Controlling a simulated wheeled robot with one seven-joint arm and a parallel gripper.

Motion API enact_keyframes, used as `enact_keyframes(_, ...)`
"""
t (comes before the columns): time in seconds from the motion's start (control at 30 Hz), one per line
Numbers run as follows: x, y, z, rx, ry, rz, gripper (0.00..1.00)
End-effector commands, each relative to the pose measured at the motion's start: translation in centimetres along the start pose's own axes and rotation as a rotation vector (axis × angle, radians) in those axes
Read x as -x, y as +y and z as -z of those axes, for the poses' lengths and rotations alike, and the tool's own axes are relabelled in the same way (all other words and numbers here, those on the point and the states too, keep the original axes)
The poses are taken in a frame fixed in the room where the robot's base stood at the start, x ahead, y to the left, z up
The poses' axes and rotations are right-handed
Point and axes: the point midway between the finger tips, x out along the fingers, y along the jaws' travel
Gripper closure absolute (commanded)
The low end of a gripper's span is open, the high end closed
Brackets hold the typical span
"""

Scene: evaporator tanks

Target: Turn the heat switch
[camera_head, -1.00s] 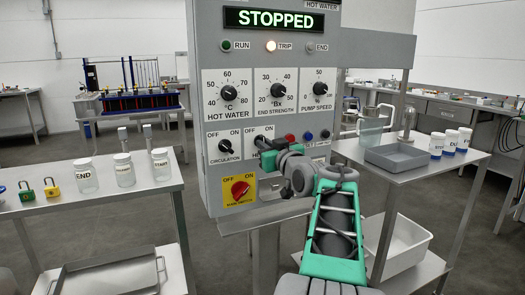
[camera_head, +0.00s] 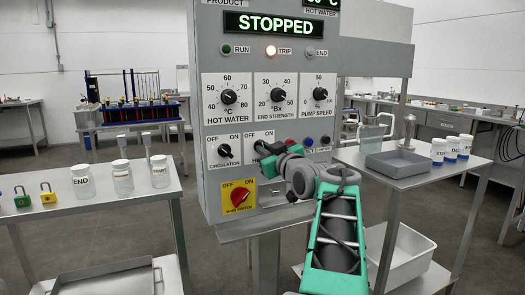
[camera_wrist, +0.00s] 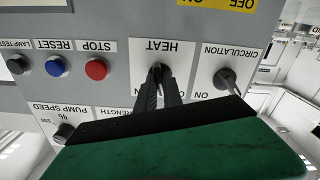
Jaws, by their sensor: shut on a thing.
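The heat switch (camera_wrist: 157,70) is a small black knob on a white plate marked HEAT, seen upside down in the wrist view. In the head view its plate (camera_head: 258,137) is partly hidden by my arm. My gripper (camera_wrist: 159,80) has its two dark fingers closed around the heat knob, and they hide much of it.
The circulation switch (camera_head: 225,151) sits left of the heat switch, with the red main switch (camera_head: 240,196) below. Stop (camera_wrist: 96,69) and reset (camera_wrist: 56,66) buttons are close by. A left table holds jars (camera_head: 83,182) and padlocks; a right table holds a grey tray (camera_head: 397,163).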

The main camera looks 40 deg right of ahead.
Motion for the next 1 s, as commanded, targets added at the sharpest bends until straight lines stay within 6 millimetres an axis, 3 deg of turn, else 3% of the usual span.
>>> enact_keyframes(0.33, 0.01, -0.09, -0.3, 0.163, 0.001, -0.001, 1.0)
enact_keyframes(0.7, 0.0, -0.05, -0.21, 0.192, -0.001, 0.0, 1.0)
enact_keyframes(1.0, 0.01, -0.05, -0.19, 0.357, 0.0, 0.0, 1.0)
